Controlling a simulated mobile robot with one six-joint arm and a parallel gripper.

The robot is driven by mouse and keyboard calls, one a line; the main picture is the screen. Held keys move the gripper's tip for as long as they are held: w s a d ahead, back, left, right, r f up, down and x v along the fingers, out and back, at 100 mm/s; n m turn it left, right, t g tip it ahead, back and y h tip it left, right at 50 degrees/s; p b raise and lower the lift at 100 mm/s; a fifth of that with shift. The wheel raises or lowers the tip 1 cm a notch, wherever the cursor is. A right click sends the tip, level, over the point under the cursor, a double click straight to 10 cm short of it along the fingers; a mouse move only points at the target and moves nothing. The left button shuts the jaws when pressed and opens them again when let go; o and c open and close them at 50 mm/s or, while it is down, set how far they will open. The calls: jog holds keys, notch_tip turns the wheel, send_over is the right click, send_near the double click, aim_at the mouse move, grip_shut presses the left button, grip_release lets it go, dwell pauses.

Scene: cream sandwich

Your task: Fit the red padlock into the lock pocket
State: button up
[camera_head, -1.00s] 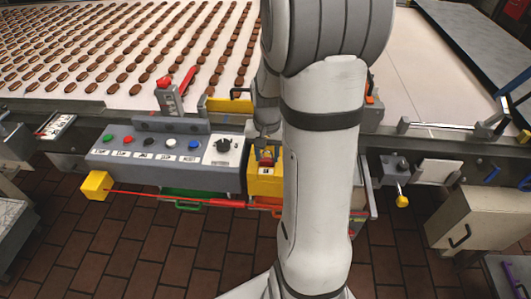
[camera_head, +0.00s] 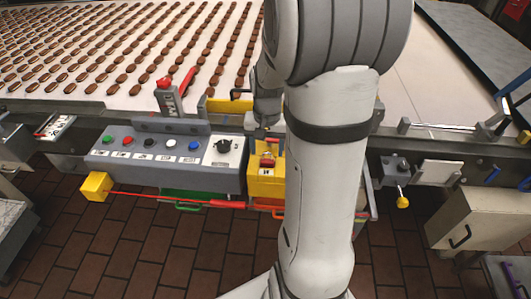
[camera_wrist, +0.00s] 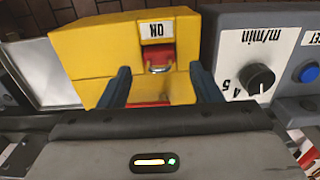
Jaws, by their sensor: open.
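The yellow box (camera_head: 265,180) with an ON label stands at the right end of the grey control panel. In its face is a recess, which looks like the lock pocket. A red piece with a small metal loop, apparently the red padlock (camera_wrist: 159,54), sits in it. It also shows as a red patch in the head view (camera_head: 268,158). How deep it sits cannot be told. More red shows lower between my fingers in the wrist view. My gripper (camera_wrist: 162,78) is open. Its two dark fingers stand apart on either side, over the yellow box, not closed on the red piece.
The control panel (camera_head: 165,162) with buttons and a dial (camera_wrist: 257,79) adjoins the box on its left in the head view. Behind is the conveyor with rows of biscuits (camera_head: 130,60). A red emergency cord and a yellow end block (camera_head: 96,185) lie in front.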

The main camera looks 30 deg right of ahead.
aim_at(267, 152)
notch_tip(267, 152, up, 9)
jog(key=s+a+r+n+t, duration=0.1)
jog(key=s+a+n+t, duration=0.2)
jog(key=s+a, duration=0.9)
jog(key=n, duration=0.3)
jog(key=shift+s+a+r+n, duration=0.25)
jog(key=shift+n, duration=0.15)
